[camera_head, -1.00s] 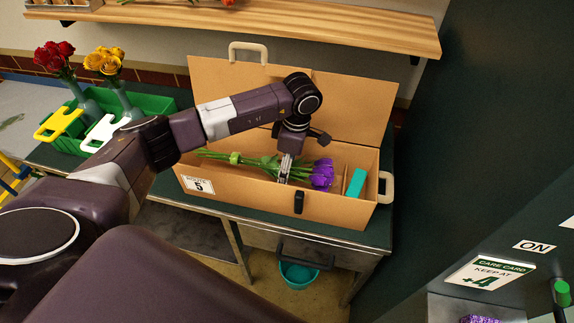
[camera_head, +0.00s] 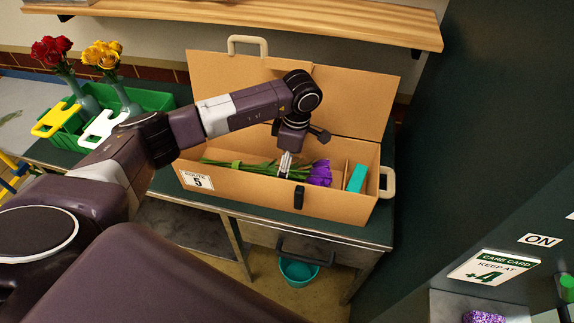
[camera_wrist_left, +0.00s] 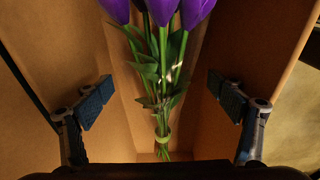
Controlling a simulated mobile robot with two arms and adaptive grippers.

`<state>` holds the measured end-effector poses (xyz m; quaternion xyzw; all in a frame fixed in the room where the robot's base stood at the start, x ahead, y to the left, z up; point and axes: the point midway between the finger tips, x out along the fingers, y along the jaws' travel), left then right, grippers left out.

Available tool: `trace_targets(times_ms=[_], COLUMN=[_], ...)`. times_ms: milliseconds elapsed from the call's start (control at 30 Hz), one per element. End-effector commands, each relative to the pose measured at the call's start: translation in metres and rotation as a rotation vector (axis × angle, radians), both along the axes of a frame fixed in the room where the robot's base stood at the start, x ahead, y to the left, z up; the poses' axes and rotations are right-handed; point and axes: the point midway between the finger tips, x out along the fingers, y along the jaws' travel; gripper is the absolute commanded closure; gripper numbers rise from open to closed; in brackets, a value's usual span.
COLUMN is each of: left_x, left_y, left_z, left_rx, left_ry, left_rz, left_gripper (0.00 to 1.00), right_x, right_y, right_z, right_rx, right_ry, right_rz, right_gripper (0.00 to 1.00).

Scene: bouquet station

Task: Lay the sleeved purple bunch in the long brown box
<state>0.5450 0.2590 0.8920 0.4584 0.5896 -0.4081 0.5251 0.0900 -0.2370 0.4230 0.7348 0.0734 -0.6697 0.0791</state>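The long brown box (camera_head: 240,196) stands open on the dark green table, its lid raised at the back and a label "5" on its front. The purple bunch (camera_head: 319,173) lies lengthwise inside, blooms to the right and green stems to the left. In the left wrist view the bunch (camera_wrist_left: 165,75) shows a green band near its stem ends; a clear sleeve cannot be made out for sure. My left gripper (camera_head: 285,165) points down into the box over the stems. Its fingers are spread wide (camera_wrist_left: 165,103), one on each side of the bunch, not touching it.
A teal block (camera_head: 356,179) sits in the box's right compartment behind a divider. A green crate (camera_head: 150,104) with red roses (camera_head: 52,50) and yellow roses (camera_head: 102,56) stands left. A wooden shelf (camera_head: 330,22) is above. A care card (camera_head: 494,268) is at right.

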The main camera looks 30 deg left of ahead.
Motion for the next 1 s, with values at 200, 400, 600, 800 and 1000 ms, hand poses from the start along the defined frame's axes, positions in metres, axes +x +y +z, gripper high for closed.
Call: trace_targets(times_ms=[200,400,600,800,1000], left_x=[0.0,0.002,0.004,0.004,0.004], left_y=[0.0,-0.001,-0.006,-0.011,-0.013], left_z=[0.003,0.02,0.065,0.106,0.127], left_rx=[0.0,-0.002,0.0,0.0,-0.001], left_ry=[0.0,-0.005,-0.006,-0.004,-0.001], left_rz=[0.0,0.0,-0.001,0.0,-0.001], left_gripper=[0.13,0.13,0.13,0.13,0.13], right_x=[0.0,0.0,0.0,0.0,0.0], right_y=[0.002,0.004,0.004,0.004,0.004], right_z=[0.003,0.012,-0.004,-0.013,-0.016], right_rx=[0.002,0.004,0.004,0.004,0.004], right_ry=[-0.001,0.0,0.0,0.0,0.001], right_rz=[-0.001,-0.002,-0.002,-0.002,-0.002], right_gripper=[1.0,1.0,1.0,1.0,1.0])
